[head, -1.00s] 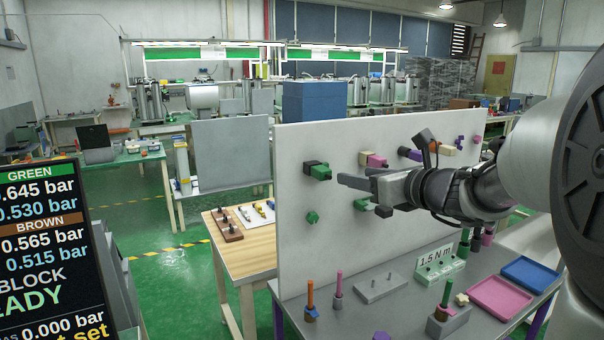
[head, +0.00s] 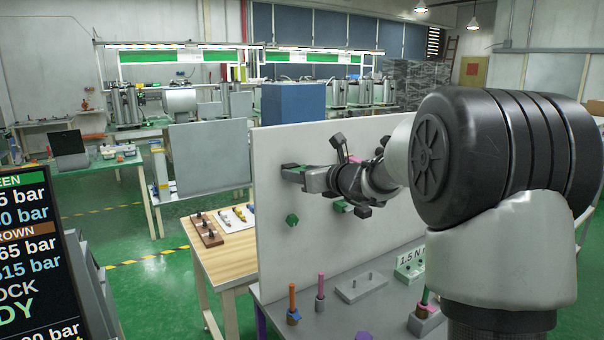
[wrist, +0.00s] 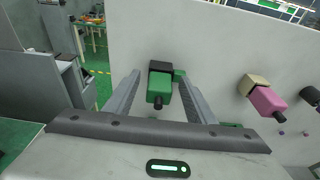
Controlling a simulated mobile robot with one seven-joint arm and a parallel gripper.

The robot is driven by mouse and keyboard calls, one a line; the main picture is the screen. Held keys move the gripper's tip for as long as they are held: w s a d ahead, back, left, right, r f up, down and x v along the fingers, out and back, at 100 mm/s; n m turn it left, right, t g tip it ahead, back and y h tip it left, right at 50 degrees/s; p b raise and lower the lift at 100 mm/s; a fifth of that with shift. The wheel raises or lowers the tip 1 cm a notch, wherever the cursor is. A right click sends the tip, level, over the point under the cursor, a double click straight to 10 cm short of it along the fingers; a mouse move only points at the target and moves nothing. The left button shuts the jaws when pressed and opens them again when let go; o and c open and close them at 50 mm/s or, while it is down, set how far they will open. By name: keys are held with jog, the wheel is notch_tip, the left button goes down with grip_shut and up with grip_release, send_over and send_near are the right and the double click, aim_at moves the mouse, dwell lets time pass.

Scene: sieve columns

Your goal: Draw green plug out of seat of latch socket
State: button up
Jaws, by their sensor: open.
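The green plug (wrist: 159,88) projects from the black latch socket (wrist: 158,66) on the upright white panel, with a dark tip facing my wrist camera. My open gripper (wrist: 158,76) has one finger on each side of the plug, with visible gaps on both sides in the wrist view. I cannot tell how deep the plug sits.
A pink plug in a beige socket (wrist: 253,84) is to the right on the panel. A green hexagonal piece (head: 292,220) is below my gripper. Upright orange (head: 292,298) and pink pegs (head: 320,286) stand on the grey bench.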

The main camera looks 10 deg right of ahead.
grip_shut()
dwell(0.4)
jog(key=shift+s+d, duration=0.1)
jog(key=shift+s, duration=0.1)
jog(key=shift+f+b+v, duration=0.15)
jog(key=shift+b+v, duration=0.05)
jog(key=shift+v, duration=0.65)
jog(key=shift+f+b+v, duration=0.2)
jog(key=shift+b+v, duration=0.05)
jog(key=shift+v, duration=0.65)
jog(key=shift+f+b+v, duration=0.15)
jog(key=shift+b+v, duration=0.05)
jog(key=shift+v, duration=0.65)
jog(key=shift+s, duration=0.1)
